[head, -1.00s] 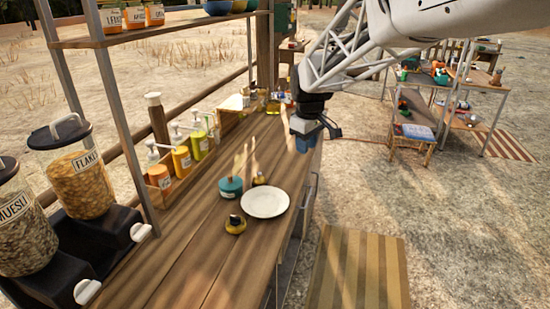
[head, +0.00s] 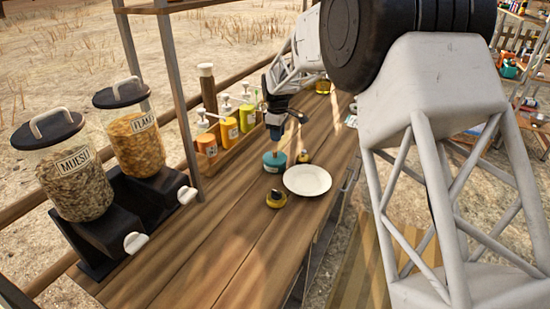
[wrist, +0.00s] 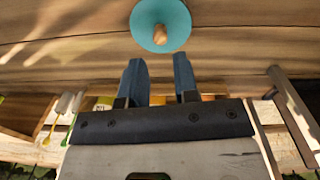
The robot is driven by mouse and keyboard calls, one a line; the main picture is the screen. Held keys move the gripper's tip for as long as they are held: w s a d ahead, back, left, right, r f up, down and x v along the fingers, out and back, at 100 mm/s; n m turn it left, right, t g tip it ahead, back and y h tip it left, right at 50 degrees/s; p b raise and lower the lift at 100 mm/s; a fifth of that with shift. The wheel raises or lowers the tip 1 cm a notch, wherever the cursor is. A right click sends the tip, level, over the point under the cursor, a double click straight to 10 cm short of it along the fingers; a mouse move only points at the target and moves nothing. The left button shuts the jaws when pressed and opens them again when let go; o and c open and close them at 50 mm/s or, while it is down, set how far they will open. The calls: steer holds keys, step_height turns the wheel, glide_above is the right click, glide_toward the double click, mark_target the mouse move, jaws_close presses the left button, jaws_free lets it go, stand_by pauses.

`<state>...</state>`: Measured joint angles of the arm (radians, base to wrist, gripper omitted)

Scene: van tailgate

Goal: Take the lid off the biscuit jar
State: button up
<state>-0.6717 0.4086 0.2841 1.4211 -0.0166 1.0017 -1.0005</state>
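A squat teal jar (head: 274,163), which I take to be the biscuit jar, stands on the wooden counter, left of a white plate. Its label is too small to read. In the wrist view its round teal lid (wrist: 150,12) has a wooden knob (wrist: 160,35) and lies just beyond my fingertips. The lid looks seated on the jar. My gripper (head: 275,135) is above and slightly behind the jar, apart from it. In the wrist view my gripper (wrist: 160,66) has two blue fingers spread with nothing between them.
A white plate (head: 307,180) lies right of the jar. Pump bottles (head: 229,128) line a wooden rack at the left. Cereal dispensers (head: 135,140) stand further left. The near counter is clear.

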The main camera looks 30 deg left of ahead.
mark_target(275, 151)
steer(key=shift+a+f, duration=0.4)
steer(key=shift+a, duration=0.2)
steer(key=shift+f, duration=1.3)
steer(key=shift+w+f, duration=0.15)
steer(key=shift+f, duration=2.45)
jaws_close()
